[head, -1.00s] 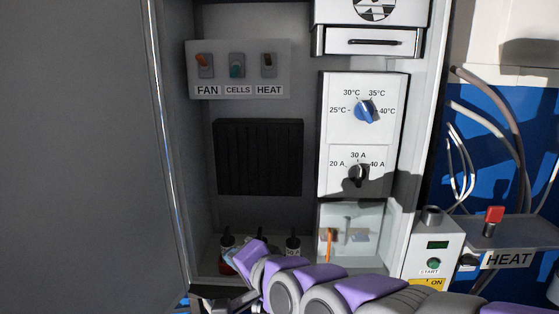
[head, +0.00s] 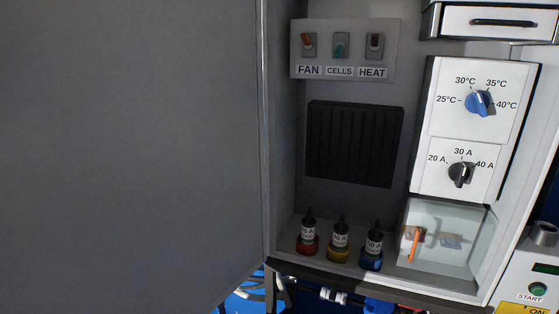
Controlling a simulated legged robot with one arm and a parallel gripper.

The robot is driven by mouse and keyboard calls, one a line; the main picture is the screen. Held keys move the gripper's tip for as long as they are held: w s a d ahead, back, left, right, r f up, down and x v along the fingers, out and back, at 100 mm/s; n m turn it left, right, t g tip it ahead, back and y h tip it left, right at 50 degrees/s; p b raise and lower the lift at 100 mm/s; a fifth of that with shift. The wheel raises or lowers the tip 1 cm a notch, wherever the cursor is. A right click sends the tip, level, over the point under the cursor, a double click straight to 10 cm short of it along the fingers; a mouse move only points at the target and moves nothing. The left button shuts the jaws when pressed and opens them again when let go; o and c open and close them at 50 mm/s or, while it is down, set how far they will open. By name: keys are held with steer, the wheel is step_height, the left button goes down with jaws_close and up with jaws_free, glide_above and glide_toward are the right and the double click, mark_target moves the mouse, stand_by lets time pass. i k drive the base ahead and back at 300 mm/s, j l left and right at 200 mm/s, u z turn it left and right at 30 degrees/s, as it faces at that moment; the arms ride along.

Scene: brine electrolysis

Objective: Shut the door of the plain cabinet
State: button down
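The plain cabinet (head: 348,276) stands open in the head view, showing its inside. Its door (head: 130,150) is the large grey panel that fills the left of the view, swung out from the cabinet's left edge. Inside are a switch panel marked FAN, CELLS and HEAT (head: 345,50), a black vent (head: 353,143), and a white unit with a blue temperature knob (head: 478,102) and a black current knob (head: 461,174). My gripper does not show now.
Red, yellow and blue based plugs (head: 340,240) stand on the cabinet floor. A clear-fronted compartment with an orange lever (head: 413,243) is beside them. A drawer (head: 500,22) is above the knobs. A START box (head: 535,280) stands at the lower right.

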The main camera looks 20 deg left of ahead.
mark_target(132, 169)
steer(key=k, duration=0.85)
steer(key=k+j+z, duration=0.15)
steer(key=k+j, duration=0.3)
steer(key=j, duration=0.2)
steer(key=k+j+z, duration=0.15)
steer(key=k+j, duration=0.3)
steer(key=j, duration=0.15)
steer(key=i+j+z, duration=0.1)
steer(key=j+z, duration=0.15)
steer(key=j, duration=1.6)
steer(key=i+j, duration=0.3)
steer(key=j, duration=0.2)
